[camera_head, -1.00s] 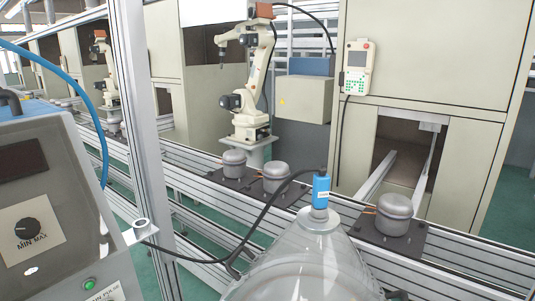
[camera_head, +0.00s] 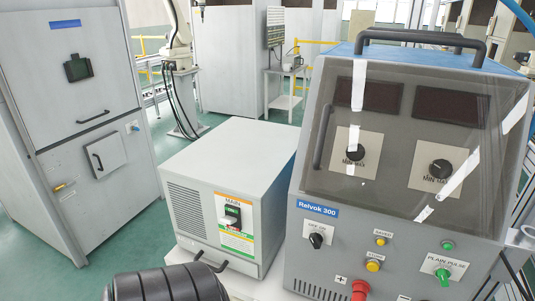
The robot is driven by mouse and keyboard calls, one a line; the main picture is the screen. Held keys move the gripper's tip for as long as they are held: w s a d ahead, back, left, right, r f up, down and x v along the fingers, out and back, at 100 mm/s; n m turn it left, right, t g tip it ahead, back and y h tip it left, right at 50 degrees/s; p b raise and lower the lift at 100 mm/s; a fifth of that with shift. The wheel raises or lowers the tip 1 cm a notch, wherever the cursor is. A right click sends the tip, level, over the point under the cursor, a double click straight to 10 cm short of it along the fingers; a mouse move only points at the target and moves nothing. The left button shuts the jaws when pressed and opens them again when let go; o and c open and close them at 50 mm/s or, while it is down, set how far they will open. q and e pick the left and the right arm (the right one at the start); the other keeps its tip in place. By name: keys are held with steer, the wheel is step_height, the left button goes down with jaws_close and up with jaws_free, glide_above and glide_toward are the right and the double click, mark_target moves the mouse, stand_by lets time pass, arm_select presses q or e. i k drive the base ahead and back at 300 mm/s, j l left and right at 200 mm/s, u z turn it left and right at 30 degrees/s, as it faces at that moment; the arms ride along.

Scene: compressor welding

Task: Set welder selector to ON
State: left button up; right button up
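The welder (camera_head: 300,262) is a grey box with a blue top, marked Relvok 300, filling the right of the head view. Its black selector knob (camera_head: 317,240) sits on a white plate at the lower left of the front panel. The small lettering above the knob seems to read OFF ON. I cannot tell which side the knob points to. A green knob (camera_head: 443,276) labelled PLAIN PULSE is at the lower right of the panel.
A clear cover with a handle lies over two displays and two MIN MAX dials (camera_head: 355,153). Grey cabinets (camera_head: 75,130) stand further left. Green floor (camera_head: 140,240) shows between.

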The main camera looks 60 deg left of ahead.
mark_target(315, 239)
steer(key=u, duration=1.5)
